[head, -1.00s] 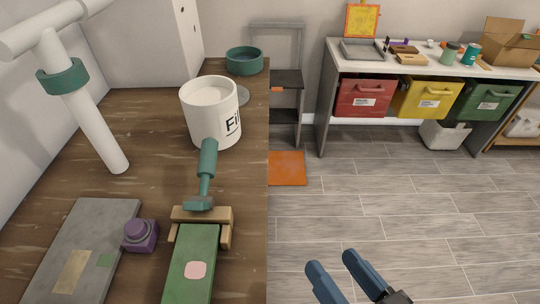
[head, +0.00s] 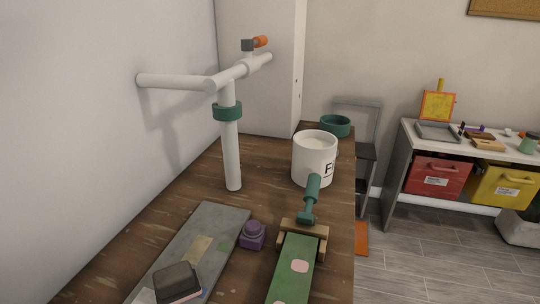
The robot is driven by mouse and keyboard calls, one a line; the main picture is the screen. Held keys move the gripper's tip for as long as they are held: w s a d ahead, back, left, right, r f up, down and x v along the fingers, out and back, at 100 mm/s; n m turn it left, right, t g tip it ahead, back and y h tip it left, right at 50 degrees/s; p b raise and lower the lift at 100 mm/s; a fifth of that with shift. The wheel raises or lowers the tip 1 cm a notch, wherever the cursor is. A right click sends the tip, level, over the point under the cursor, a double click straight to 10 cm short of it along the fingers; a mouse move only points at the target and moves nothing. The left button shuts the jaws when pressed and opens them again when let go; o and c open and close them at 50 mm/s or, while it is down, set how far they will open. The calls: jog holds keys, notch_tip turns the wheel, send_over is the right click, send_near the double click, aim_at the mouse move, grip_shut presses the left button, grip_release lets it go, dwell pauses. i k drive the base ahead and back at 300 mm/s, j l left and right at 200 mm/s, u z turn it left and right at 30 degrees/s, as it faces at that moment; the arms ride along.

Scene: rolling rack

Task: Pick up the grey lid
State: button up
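No grey thing here is plainly a lid. A flat grey rimmed piece (head: 437,132) lies on the white-topped shelf unit at the right, and may be it. A grey slab (head: 222,222) with tan and green patches lies on the wooden bench, with a dark grey rounded block (head: 175,280) on its near end. I cannot tell which of these, if any, is the lid. My gripper is out of view.
The wooden bench (head: 130,272) also holds a white pipe stand (head: 231,150), a white bucket (head: 312,160), a purple block (head: 252,235), a green board (head: 292,270) and a teal bowl (head: 335,126). Red (head: 437,176) and yellow bins (head: 500,186) sit under the shelf top.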

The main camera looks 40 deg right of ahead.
aim_at(315, 151)
jog(key=i+l+u, duration=0.1)
jog(key=l+u, duration=0.25)
jog(key=l, duration=0.3)
jog(key=l+u, duration=0.35)
jog(key=l, duration=0.25)
jog(key=l+u, duration=0.35)
jog(key=l, duration=0.3)
jog(key=k+j, duration=0.05)
